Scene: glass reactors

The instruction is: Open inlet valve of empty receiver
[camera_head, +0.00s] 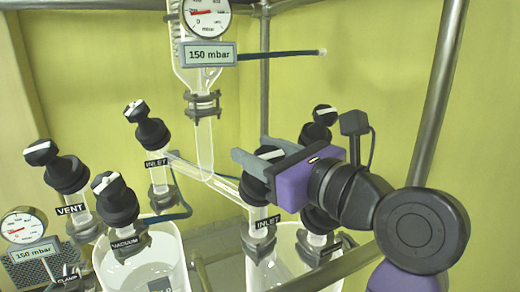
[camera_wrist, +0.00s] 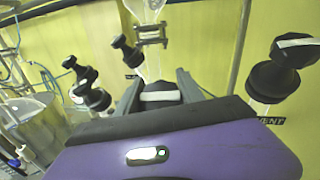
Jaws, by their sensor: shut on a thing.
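My gripper (camera_head: 256,155) is shut on the black knob of the right-hand INLET valve (camera_head: 258,188), above the right receiver (camera_head: 282,262). In the wrist view the knob (camera_wrist: 160,97) sits between the two grey fingers, with its white stripe running crosswise between them. The INLET label (camera_head: 265,222) is below the knob. A second INLET valve (camera_head: 150,132) stands at the left, above the left receiver (camera_head: 178,262). A slanted glass tube (camera_head: 215,180) runs between the two inlet valves. The receivers' contents are hard to tell.
A VACUUM valve (camera_head: 115,200) and a VENT valve (camera_head: 66,172) stand at the left. More black valves stand close behind my gripper, including one at its upper right (camera_head: 322,120). A gauge (camera_head: 205,18) reading 150 mbar hangs above. A metal post (camera_head: 440,80) is at the right.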

